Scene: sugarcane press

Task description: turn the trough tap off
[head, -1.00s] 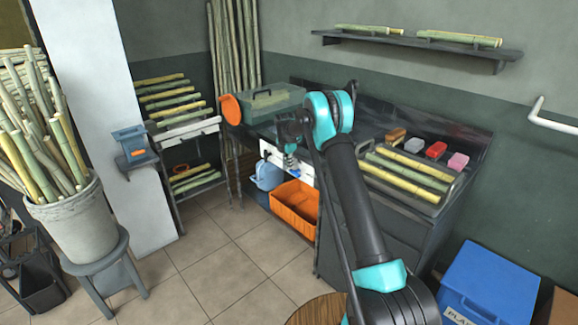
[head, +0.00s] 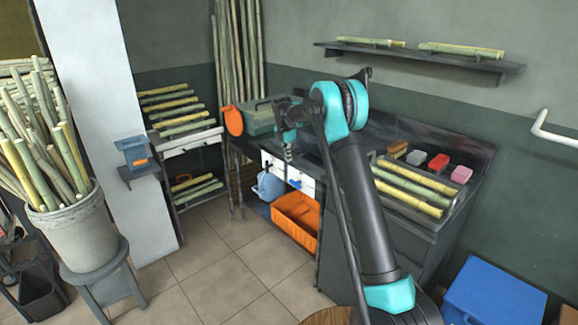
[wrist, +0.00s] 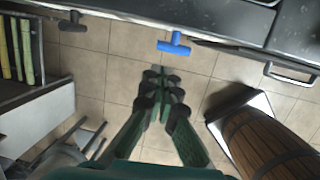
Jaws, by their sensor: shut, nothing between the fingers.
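A blue T-shaped tap handle (wrist: 174,43) shows in the wrist view below the dark counter edge. It also shows in the head view as a small blue shape (head: 295,183) on the white front under the counter. A dark T-shaped handle (wrist: 72,22) is to its left in the wrist view. My gripper (wrist: 160,78) is shut and empty, with its tips just below the blue handle in the picture and apart from it. In the head view my gripper (head: 288,153) hangs in front of the counter. Which handle is the trough's, I cannot tell.
An orange crate (head: 297,222) and a blue jug (head: 268,186) stand under the counter. A brown wooden barrel-like thing (wrist: 265,145) is at right in the wrist view, near a cabinet handle (wrist: 290,74). Tiled floor (head: 215,265) is clear in front.

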